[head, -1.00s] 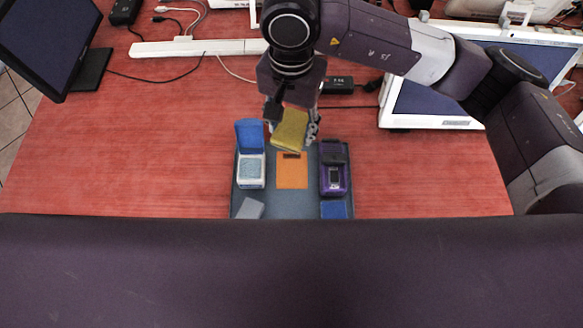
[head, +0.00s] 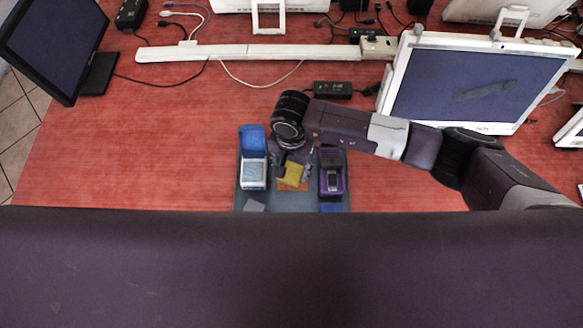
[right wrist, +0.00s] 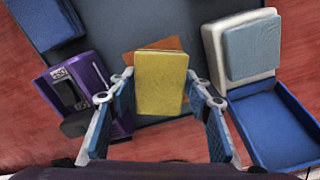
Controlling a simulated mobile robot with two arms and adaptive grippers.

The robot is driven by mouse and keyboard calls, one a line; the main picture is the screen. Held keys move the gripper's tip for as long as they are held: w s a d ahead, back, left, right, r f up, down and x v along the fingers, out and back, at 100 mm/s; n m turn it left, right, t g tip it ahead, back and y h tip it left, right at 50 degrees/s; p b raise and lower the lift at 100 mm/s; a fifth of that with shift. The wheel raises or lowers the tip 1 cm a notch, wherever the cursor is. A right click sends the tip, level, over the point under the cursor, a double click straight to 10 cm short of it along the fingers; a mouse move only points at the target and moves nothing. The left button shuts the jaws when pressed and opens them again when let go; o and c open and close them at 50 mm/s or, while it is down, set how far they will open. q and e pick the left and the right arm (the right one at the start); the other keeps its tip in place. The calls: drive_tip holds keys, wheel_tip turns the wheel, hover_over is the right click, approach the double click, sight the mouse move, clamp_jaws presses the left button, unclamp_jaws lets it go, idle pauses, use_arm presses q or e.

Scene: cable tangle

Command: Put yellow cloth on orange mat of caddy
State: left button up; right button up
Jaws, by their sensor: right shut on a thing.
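The yellow cloth (head: 293,174) is a small folded block held by my right gripper (head: 293,168). In the right wrist view the cloth (right wrist: 161,82) sits between the two fingers of the right gripper (right wrist: 160,90). The orange mat (head: 291,187) lies in the grey caddy (head: 285,204) and is mostly hidden under the cloth. In the right wrist view an edge of the mat (right wrist: 168,44) shows behind the cloth. I cannot tell whether the cloth touches the mat. My left gripper is not in view.
A white box with an open blue lid (head: 252,173) stands left of the mat, and a purple device (head: 332,180) stands right of it. Monitors stand at the left and right. A white power strip (head: 250,53) lies at the back. My dark body hides the caddy's near part.

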drive_tip(key=shift+f, duration=0.75)
drive_tip(key=shift+f, duration=0.2)
drive_tip(key=o, duration=1)
